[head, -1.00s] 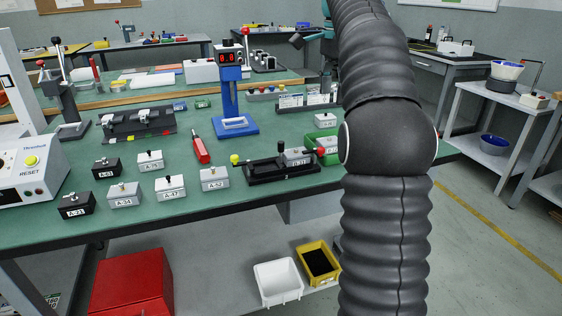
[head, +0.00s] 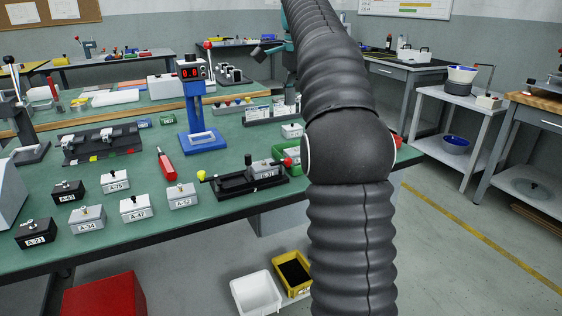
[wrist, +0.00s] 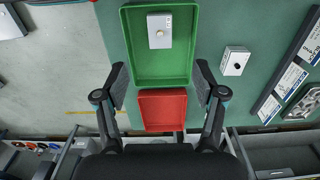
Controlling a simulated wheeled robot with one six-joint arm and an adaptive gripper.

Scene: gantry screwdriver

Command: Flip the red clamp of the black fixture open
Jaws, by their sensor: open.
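The black fixture (head: 232,187) lies on the green bench in the head view, left of my arm. It has a yellow knob (head: 201,175) at its left end and a red knob (head: 287,162) at its right end, the red clamp's visible part. A grey labelled box (head: 265,170) sits in the fixture, and a black handle stands up beside it. I cannot tell the clamp's exact position. My gripper (wrist: 161,68) is open and empty in the wrist view, above a green tray (wrist: 187,65) and a red tray (wrist: 163,111). I cannot make it out in the head view.
A grey box lies in the green tray; another (wrist: 235,60) stands right of it. Several labelled boxes, a red screwdriver (head: 166,164) and a blue stand (head: 197,115) are left of and behind the fixture. The bench's front edge lies close before the fixture.

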